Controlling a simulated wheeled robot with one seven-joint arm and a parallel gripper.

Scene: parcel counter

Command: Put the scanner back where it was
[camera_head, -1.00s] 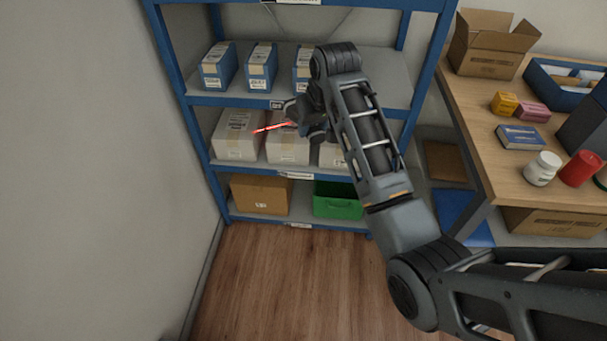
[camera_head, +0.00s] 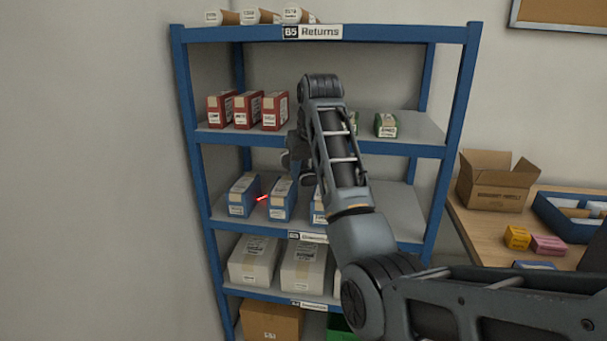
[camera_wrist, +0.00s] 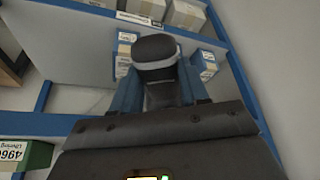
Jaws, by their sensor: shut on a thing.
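The scanner (camera_wrist: 155,48) has a dark, rounded head and is held in my gripper (camera_wrist: 160,90), between its two blue-grey fingers, in the wrist view. In the head view my gripper (camera_head: 298,160) is in front of the shelf rack (camera_head: 205,190), at the height between the red-box shelf and the blue-box shelf. My forearm partly covers it there, and the scanner cannot be made out clearly. A red light line (camera_head: 262,198) shows near the blue boxes below and left of my gripper.
Red boxes (camera_head: 246,110) and green boxes (camera_head: 387,125) stand on the shelf above. Blue boxes (camera_head: 283,200) and white boxes (camera_head: 253,260) fill lower shelves. A wooden table (camera_head: 470,225) at right bears an open carton (camera_head: 495,183). The upper shelf's right end has free room.

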